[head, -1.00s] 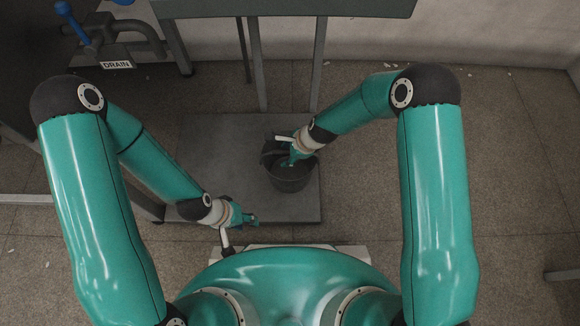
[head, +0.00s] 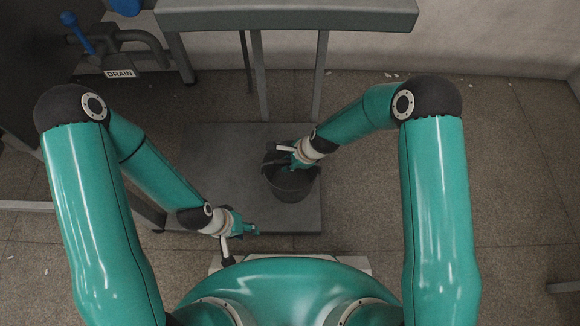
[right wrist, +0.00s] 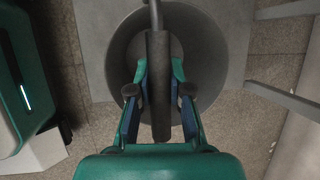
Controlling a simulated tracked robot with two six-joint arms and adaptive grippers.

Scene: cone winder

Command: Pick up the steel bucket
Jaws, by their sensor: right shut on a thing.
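The steel bucket (head: 291,189) is a dark grey pail, over the right part of a low grey platform (head: 215,150) in the head view. My right gripper (head: 294,163) is at its top. In the right wrist view, the bucket (right wrist: 117,50) is below the gripper (right wrist: 159,76), and the dark handle grip (right wrist: 159,95) runs between the two fingers, which are shut on it. I cannot tell whether the bucket is off the platform. My left gripper (head: 252,230) is apart from the bucket, near the platform's front edge; its opening is too small to judge.
A grey table (head: 290,14) on legs stands behind the platform. A pipe with a blue-handled valve (head: 78,32) and a DRAIN sign (head: 119,73) is at the upper left. The floor to the right of the platform (head: 360,200) is clear.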

